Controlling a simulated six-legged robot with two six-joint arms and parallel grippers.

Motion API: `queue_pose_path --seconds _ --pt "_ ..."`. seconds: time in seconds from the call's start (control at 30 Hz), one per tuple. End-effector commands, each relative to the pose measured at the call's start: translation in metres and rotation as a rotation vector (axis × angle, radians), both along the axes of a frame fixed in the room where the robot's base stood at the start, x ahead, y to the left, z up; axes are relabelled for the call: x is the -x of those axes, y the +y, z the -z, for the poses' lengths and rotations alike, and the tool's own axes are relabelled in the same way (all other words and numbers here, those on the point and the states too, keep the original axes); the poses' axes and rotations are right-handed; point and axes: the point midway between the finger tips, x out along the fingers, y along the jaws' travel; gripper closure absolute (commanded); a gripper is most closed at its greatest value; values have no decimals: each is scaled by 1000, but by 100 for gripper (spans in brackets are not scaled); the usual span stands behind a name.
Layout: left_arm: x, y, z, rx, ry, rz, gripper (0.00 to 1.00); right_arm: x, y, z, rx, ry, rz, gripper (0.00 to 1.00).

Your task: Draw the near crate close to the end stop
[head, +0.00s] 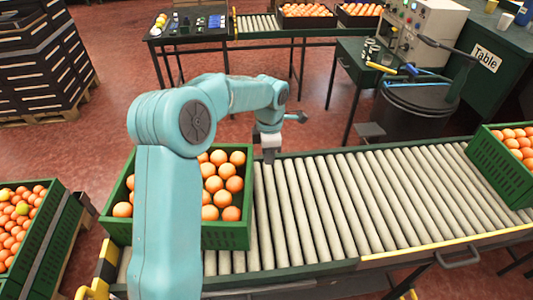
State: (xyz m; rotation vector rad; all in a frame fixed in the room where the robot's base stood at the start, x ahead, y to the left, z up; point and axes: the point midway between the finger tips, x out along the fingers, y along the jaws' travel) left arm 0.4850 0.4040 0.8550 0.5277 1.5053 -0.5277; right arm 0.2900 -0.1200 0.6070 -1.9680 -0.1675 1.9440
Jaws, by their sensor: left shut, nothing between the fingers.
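A green crate (228,237) filled with oranges stands at the left end of the roller conveyor (345,205), partly hidden behind my left arm. A black-and-yellow striped piece (107,262), which looks like the end stop, is at the conveyor's left end, close to the crate. My left gripper (269,156) points down just right of the crate's far right corner. It is shut and empty; I cannot tell whether it touches the crate. A second green crate (497,172) of oranges is at the right end of the conveyor, cut off by the picture edge. My right gripper is out of view.
The rollers between the two crates are bare. Crates of oranges (20,225) stand at the left, below dark stacked crates (40,70). Behind the conveyor are a black drum (415,108), a control box (420,28) and a back table (190,25) with more crates.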

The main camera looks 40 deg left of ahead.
Motion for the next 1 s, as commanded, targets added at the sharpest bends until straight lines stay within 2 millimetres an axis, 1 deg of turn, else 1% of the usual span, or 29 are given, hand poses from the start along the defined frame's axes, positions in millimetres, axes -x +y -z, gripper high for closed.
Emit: queue_pose_path --seconds 0.03,0.67,1.0 --pt "0 0 13 0 1 0 100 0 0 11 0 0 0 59" --pt "3 2 95 1 1 0 100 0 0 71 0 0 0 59" --pt "36 29 91 -1 -1 -3 100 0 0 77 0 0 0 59"
